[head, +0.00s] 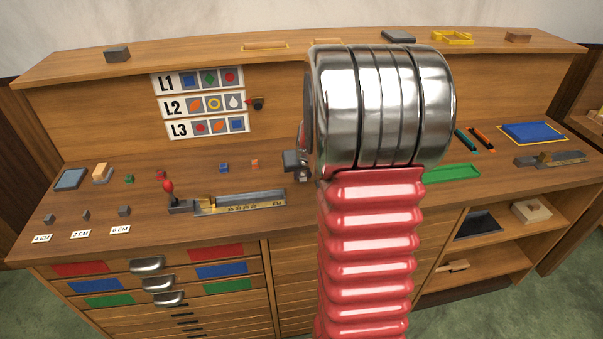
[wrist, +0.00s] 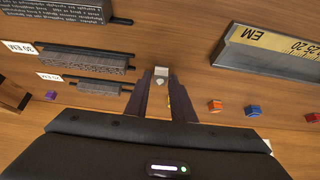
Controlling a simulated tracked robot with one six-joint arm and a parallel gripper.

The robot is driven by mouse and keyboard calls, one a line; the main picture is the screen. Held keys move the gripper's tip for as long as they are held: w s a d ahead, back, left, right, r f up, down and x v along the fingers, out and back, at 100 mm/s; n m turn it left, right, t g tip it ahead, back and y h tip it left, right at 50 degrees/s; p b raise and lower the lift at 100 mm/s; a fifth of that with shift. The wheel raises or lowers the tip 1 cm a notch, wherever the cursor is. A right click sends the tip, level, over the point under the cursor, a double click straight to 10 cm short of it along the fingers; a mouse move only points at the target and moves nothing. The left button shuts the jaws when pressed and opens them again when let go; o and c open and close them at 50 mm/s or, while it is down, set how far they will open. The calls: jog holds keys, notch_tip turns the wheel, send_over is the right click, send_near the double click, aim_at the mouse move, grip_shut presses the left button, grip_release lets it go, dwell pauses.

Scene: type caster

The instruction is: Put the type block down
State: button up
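My gripper (wrist: 161,78) shows in the wrist view with two dark fingers reaching away from the camera. A small pale type block (wrist: 161,71) sits between the fingertips and fills the gap between them. The fingers look closed on it. Its printed face, if any, is too small to read. The wooden worktop lies behind the block; I cannot tell how far above the wood it is. In the head view my red arm and metal joint hide most of the gripper, and I cannot see the held block there.
A metal composing stick with a yellow EM scale (wrist: 275,50) lies right of the fingers. Grey spacing bars (wrist: 98,63) lie left. Orange (wrist: 215,105) and blue (wrist: 253,111) blocks stand nearby. A sign with L1 to L3 rows (head: 202,104) is on the back panel.

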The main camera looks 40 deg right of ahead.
jog(key=shift+o, duration=1.4)
jog(key=shift+r, duration=0.15)
jog(key=v, duration=1.2)
jog(key=s+a+r+n+y, duration=0.1)
jog(key=s+a+r+n, duration=0.1)
jog(key=a, duration=0.7)
jog(key=s+a+r+n+y, duration=0.1)
jog(key=s+a+r, duration=0.15)
jog(key=a, duration=0.75)
jog(key=s+a+n+y, duration=0.1)
jog(key=s+a+n, duration=0.2)
jog(key=s+a, duration=0.8)
jog(key=shift+a+f, duration=0.2)
jog(key=shift+a, duration=0.2)
